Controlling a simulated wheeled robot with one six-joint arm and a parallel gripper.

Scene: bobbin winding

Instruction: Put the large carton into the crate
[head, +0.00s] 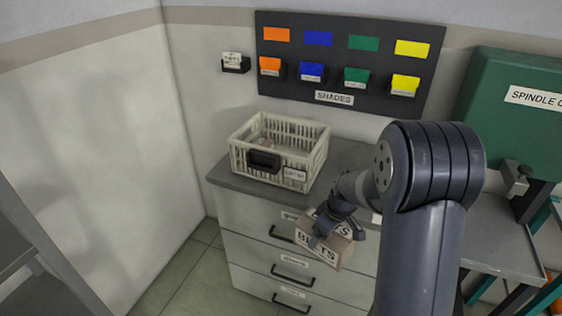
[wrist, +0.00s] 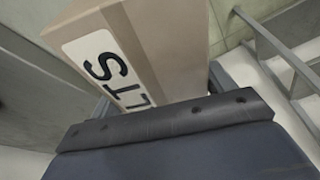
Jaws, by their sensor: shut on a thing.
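The large carton (head: 332,248) is a tan box with a white label whose visible letters seem to read "BELTS". My gripper (head: 334,228) is shut on it and holds it tilted in front of the drawer cabinet, below the countertop's level in the head view. In the wrist view the carton (wrist: 165,45) fills the upper middle, with the end of its label showing; the fingertips are mostly hidden there. The crate (head: 310,165) is a cream slatted basket with a dark handle and a small label. It stands on the countertop, up and left of the carton, apart from it.
The grey countertop (head: 345,160) tops a cabinet of several labelled drawers (head: 255,245). A dark shade board (head: 345,75) with coloured cards and pockets hangs behind the crate. A green spindle cabinet (head: 515,110) stands at right. Open floor shows at lower left.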

